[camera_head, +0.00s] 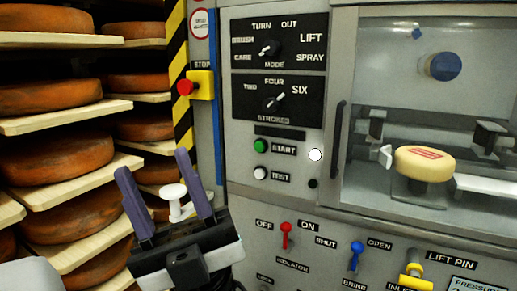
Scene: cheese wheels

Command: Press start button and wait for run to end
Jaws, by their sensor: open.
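The green start button (260,146) sits on the grey machine panel, left of the word START, and nothing covers it. A white test button (260,173) is just below it. A round white lamp or button (316,155) is to the right and looks bright. My gripper (153,162) is at the lower left, its two purple fingers spread and pointing up. It is left of and apart from the start button. A white knob-like piece (173,192) shows between the fingers; I cannot tell what it belongs to. A pale cheese wheel (424,163) with a red label sits behind the machine window.
A red stop button (184,87) is on a yellow box at the panel's left edge. Mode (270,47) and strokes (273,103) dials are above start. Red (286,236), blue (356,256) and yellow (416,278) controls are below. Shelves of orange cheeses (62,158) fill the left.

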